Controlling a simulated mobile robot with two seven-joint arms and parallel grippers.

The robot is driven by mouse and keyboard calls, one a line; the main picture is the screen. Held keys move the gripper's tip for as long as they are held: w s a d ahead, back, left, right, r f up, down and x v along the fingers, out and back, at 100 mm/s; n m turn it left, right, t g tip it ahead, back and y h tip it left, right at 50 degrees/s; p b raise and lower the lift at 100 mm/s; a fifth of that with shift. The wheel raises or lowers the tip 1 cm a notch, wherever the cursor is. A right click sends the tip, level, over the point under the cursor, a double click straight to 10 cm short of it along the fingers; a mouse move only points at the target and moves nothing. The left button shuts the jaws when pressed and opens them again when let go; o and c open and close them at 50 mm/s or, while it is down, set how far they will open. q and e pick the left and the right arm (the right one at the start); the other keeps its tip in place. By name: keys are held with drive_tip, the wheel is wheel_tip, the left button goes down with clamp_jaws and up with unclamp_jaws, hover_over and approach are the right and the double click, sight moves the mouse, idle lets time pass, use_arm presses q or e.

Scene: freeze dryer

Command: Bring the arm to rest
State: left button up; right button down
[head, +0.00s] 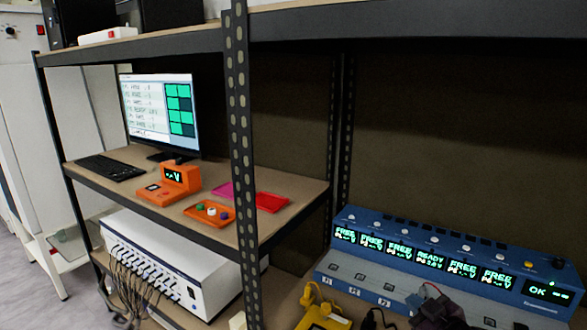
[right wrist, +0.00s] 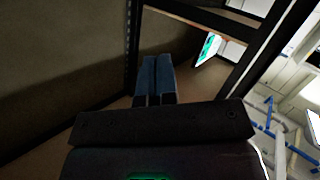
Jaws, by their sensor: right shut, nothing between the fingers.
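My right gripper (head: 438,312) shows as a dark shape at the bottom edge of the head view, in front of the blue instrument. Its fingertips cannot be made out there. In the right wrist view, the gripper (right wrist: 157,62) shows two blue fingers side by side beyond a dark bar, shut with nothing seen between them. My left gripper is in neither view.
A blue instrument (head: 395,247) with lit displays stands at lower right. Beside the gripper is a yellow device (head: 322,318). A dark post (head: 240,130) divides the rack. The left shelf holds a monitor (head: 160,108), keyboard (head: 110,168) and orange meter (head: 170,186).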

drive_tip(key=s+f+m+h, duration=0.1)
drive_tip(key=s+f, duration=0.3)
drive_tip(key=s+f+m+b, duration=0.1)
drive_tip(key=s+f, duration=0.3)
drive_tip(key=s+f+m+h+b, duration=0.1)
drive_tip(key=s+f, duration=0.3)
drive_tip(key=shift+f+g+h, duration=0.2)
drive_tip(key=shift+g+h, duration=0.1)
drive_tip(key=shift+g, duration=0.1)
use_arm(q)
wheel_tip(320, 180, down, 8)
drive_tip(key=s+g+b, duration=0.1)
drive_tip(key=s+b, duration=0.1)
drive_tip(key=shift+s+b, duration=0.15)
drive_tip(key=shift+b, duration=0.15)
use_arm(e)
drive_tip(key=s+d+f+m+g+h, duration=0.1)
drive_tip(key=s+f+m+g+h, duration=0.1)
drive_tip(key=s+f, duration=1)
drive_tip(key=s+m+g, duration=0.1)
drive_tip(key=s, duration=0.2)
drive_tip(key=shift+m, duration=0.4)
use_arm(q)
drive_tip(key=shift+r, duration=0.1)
use_arm(e)
drive_tip(key=shift+s+f, duration=0.1)
drive_tip(key=shift+s, duration=0.05)
